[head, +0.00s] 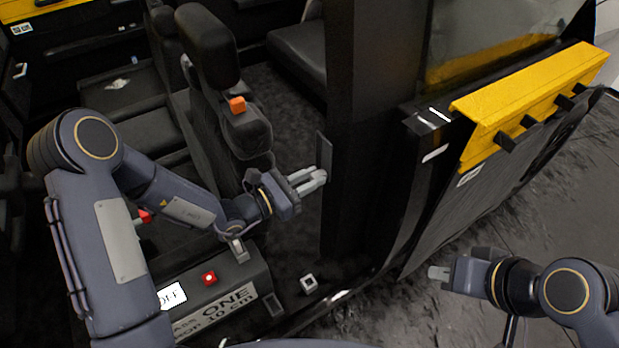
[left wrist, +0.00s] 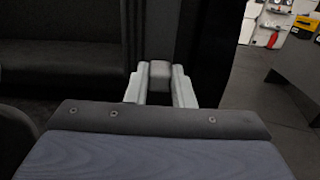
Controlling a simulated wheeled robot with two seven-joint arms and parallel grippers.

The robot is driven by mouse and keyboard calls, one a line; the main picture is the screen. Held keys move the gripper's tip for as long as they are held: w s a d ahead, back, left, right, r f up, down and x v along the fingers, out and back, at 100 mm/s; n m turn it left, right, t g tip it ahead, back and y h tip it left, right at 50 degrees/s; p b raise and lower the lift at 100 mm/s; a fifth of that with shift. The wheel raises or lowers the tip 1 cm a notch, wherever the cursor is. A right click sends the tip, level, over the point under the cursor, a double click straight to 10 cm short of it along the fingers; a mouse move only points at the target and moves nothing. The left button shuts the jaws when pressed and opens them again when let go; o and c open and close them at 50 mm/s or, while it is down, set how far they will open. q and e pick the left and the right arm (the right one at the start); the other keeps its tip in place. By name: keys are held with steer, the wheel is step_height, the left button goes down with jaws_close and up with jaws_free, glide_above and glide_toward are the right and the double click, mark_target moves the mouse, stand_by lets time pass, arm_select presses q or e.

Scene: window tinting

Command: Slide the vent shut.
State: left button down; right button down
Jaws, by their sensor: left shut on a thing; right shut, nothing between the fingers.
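A narrow dark upright plate (head: 325,157), which may be the vent, is at the edge of the black pillar beside the open doorway. My left gripper (head: 314,182) reaches this plate from the left. In the left wrist view its fingers (left wrist: 160,88) are closed on a small grey block (left wrist: 160,72), which looks like a slider knob. The fingers cover the block's sides, and I cannot tell how far the vent is open. My right gripper (head: 440,272) is shut and empty at the lower right, outside the vehicle and away from the pillar.
A black seat (head: 208,45) with an orange block (head: 237,105) stands behind my left forearm. A sill box with a red button (head: 209,278) is below it. The open door carries a yellow ledge (head: 530,95) at right. A small marked square (head: 309,283) lies on the floor.

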arm_select(q)
steer(key=c, duration=1.5)
jaws_free()
steer(key=shift+f, duration=0.35)
steer(key=shift+o, duration=1.3)
steer(key=shift+r, duration=0.1)
steer(key=shift+a, duration=0.15)
steer(key=v, duration=0.7)
steer(key=shift+s+a, duration=0.25)
